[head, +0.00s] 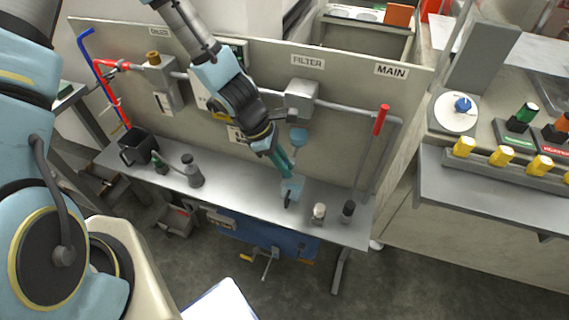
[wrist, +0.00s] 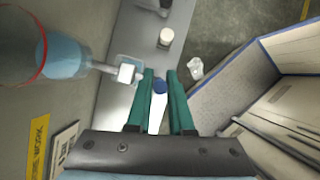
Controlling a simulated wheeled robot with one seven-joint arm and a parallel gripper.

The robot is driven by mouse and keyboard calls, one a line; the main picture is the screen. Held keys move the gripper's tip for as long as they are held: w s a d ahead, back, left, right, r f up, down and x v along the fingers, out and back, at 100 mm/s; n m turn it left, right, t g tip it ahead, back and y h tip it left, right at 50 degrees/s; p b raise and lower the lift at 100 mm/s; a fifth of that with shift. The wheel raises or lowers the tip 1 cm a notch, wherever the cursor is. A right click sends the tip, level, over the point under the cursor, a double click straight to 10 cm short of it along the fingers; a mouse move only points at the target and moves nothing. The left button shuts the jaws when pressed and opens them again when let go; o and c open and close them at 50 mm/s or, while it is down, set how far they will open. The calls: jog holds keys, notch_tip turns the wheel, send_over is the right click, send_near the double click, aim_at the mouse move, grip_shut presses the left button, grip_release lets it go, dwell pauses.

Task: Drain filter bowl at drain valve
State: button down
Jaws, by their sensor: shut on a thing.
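The filter housing (head: 302,95) is on the panel under the FILTER sign. Its blue bowl (head: 298,135) hangs below it and looms large in the wrist view (wrist: 62,55). A stem leads from the bowl to the pale drain valve block (wrist: 127,74). My gripper (head: 288,170) reaches down beside the bowl. The valve is hidden in the head view.
A red-handled lever (head: 381,120) and a pipe flank the filter on the right. Yellow-capped items (head: 502,156) line the right-hand counter.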

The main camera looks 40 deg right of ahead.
jog(key=c, duration=0.8)
grip_release()
jog(key=v, duration=1)
jog(key=shift+w+a+r, duration=0.1)
jog(key=shift+a+r, duration=0.05)
jog(key=shift+r, duration=0.2)
